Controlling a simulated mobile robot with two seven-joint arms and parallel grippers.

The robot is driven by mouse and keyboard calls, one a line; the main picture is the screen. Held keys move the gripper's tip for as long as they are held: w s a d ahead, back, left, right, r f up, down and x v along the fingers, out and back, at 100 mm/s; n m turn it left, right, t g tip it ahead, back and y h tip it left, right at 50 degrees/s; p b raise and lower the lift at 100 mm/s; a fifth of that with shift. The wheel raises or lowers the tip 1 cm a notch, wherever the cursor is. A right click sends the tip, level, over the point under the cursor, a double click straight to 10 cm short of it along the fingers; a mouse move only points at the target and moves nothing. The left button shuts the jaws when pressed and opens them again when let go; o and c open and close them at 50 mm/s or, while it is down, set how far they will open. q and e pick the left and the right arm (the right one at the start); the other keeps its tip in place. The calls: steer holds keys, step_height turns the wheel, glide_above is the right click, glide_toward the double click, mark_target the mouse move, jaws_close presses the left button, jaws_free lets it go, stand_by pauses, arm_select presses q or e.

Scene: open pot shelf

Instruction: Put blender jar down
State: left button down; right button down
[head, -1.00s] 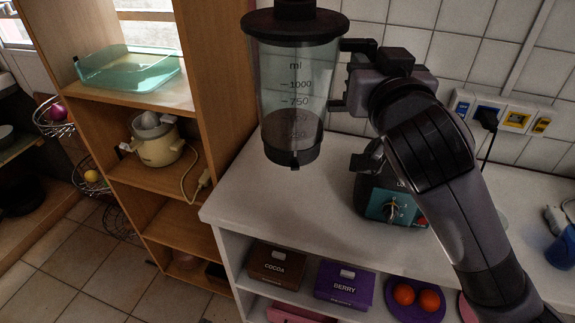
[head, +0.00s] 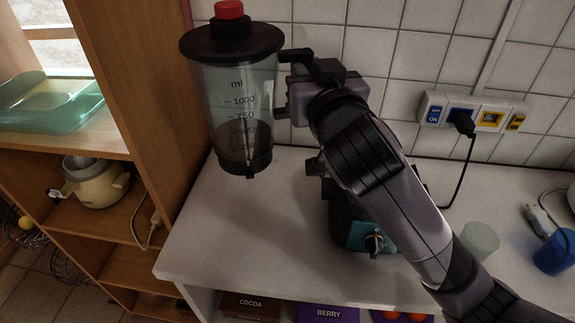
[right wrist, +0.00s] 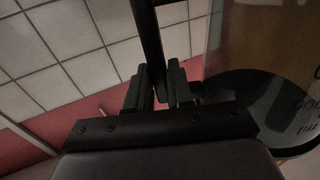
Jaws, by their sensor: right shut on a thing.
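The blender jar (head: 230,105) is a clear jar with a black lid, red knob and dark base, with a dark content low inside. It is upright at the left end of the white counter (head: 215,235), seemingly above it; I cannot tell whether its base touches. My right gripper (head: 288,90) is shut on the jar's handle (head: 284,57) at its right side. In the right wrist view the gripper (right wrist: 160,85) closes around the dark handle bar, with the round lid (right wrist: 250,110) at right. The blender base (head: 350,228) with a teal panel stands on the counter, partly hidden by my arm.
A wooden shelf (head: 150,60) borders the counter on the left, holding a juicer (head: 95,182) and a glass dish (head: 50,105). A translucent cup (head: 478,241), a blue cup (head: 553,252) and a plug cord are at right. The counter's front left is clear.

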step_height(320, 180, down, 16)
steer(key=b, duration=0.3)
steer(key=shift+f+b, duration=0.15)
steer(key=shift+b, duration=0.25)
steer(key=shift+f, duration=0.1)
steer(key=c, duration=1.1)
jaws_free()
steer(key=shift+f, duration=0.2)
steer(key=shift+o, duration=0.5)
steer(key=shift+r, duration=0.15)
